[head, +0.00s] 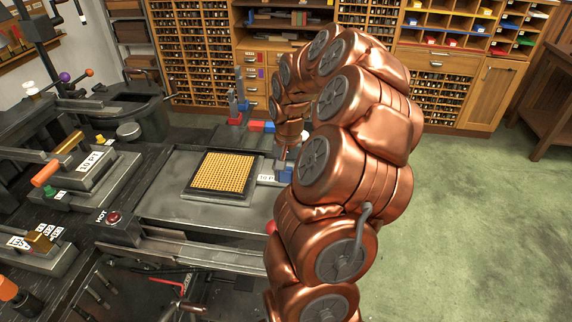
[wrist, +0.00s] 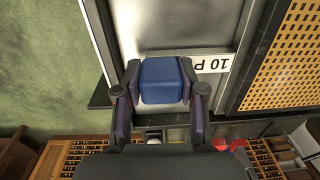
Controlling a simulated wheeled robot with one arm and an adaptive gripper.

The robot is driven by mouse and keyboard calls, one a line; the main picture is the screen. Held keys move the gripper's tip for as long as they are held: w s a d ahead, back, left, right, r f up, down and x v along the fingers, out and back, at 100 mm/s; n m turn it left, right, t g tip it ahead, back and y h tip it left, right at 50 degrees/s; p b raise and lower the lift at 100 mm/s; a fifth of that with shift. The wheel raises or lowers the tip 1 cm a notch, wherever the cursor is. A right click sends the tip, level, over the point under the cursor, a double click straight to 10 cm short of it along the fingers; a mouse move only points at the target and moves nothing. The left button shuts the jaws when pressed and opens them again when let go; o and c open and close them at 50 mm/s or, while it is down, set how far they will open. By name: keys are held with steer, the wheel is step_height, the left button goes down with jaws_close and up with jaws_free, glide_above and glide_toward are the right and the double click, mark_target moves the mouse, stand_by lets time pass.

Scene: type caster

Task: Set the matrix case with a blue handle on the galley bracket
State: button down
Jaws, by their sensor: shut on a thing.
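The matrix case (head: 223,171) is a dark square frame around a brass grid, lying flat on a grey metal bed. Its blue handle (head: 286,175) sticks out on the right, beside a white "10 P" label. In the wrist view the blue handle (wrist: 160,80) sits between the fingers, with part of the brass grid (wrist: 290,60) to the right. My gripper (wrist: 162,88) is shut on the blue handle. In the head view my gripper (head: 287,155) is partly hidden by my copper arm. I cannot tell which part is the galley bracket.
A block with an orange handle (head: 46,173) and a "10 PT" label stands on the black machine at left. A "HOT" label and red button (head: 114,217) are near the bed's left corner. Type cabinets (head: 205,60) line the back.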

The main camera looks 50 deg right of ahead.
steer(key=shift+f, duration=0.1)
steer(key=c, duration=0.7)
jaws_free()
step_height(320, 180, up, 11)
steer(key=b, duration=0.2)
steer(key=shift+s+d+b, duration=0.15)
steer(key=shift+b, duration=0.25)
steer(key=shift+r, duration=0.6)
